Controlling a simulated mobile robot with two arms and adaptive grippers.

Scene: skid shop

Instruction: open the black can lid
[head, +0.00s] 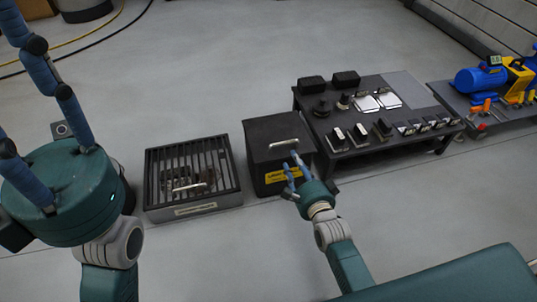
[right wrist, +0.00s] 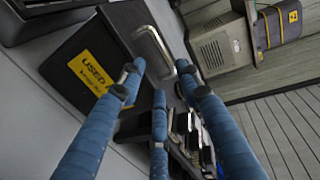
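The black can (head: 262,165) is a box with a yellow label and a flat black lid (head: 262,131), which is down. A pale metal handle (head: 284,143) sits on the lid; it also shows in the right wrist view (right wrist: 154,48). My right gripper (head: 293,165) is at the can's front right, with its blue fingers pointing at the handle. In the right wrist view its fingertips (right wrist: 160,73) are apart, with nothing held between them; contact with the handle cannot be told. My left gripper (head: 45,95) is at the far left, fingers spread and empty, away from the can.
A slatted black metal bin (head: 190,207) stands just left of the can. A low black table (head: 350,150) with several dark blocks and white pads stands close on its right. A second table holds a blue machine (head: 480,79). Open floor lies behind the can.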

